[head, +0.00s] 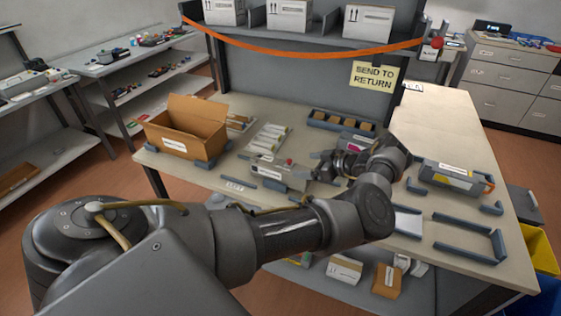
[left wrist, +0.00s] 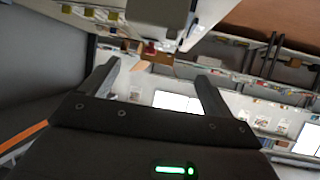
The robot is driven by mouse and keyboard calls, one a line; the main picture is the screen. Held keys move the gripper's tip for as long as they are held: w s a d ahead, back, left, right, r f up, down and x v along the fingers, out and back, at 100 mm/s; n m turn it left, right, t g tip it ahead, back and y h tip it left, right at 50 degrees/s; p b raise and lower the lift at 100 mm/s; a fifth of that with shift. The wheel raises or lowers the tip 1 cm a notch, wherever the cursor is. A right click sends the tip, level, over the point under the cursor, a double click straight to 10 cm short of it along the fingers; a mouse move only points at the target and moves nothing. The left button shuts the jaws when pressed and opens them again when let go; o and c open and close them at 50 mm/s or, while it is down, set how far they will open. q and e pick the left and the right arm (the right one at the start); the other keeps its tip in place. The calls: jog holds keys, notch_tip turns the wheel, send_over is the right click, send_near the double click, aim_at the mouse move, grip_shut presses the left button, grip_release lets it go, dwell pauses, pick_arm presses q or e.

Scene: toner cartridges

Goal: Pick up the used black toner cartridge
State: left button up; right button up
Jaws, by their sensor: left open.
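A grey cartridge (head: 283,175) with a white label and a small red part lies on the table, left of my left gripper. The label is too small to read, so I cannot tell its colour name. My left gripper (head: 319,167) is open and points left toward it, with nothing between the fingers. In the left wrist view, a pale cartridge body (left wrist: 158,18) with a red knob is beyond the open fingers (left wrist: 157,70). Another grey cartridge (head: 452,177) with a yellow stripe sits at the right. A magenta-marked cartridge (head: 355,143) is partly hidden behind my gripper. My right gripper is not visible.
An open cardboard box (head: 187,126) stands at the left between grey corner blocks. White packets (head: 270,137) and a grey tray (head: 341,122) lie toward the back. An empty grey frame (head: 468,237) is at the front right. The table's right rear (head: 443,122) is clear.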

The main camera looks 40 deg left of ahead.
aim_at(298, 165)
pick_arm(q)
jog(key=b+x, duration=0.4)
jog(key=b, duration=0.1)
jog(key=shift+w+d+f, duration=0.1)
jog(key=shift+d+f, duration=0.05)
jog(key=shift+f, duration=0.2)
jog(key=shift+a+b, duration=0.45)
jog(key=shift+b, duration=0.45)
jog(key=shift+r, duration=0.15)
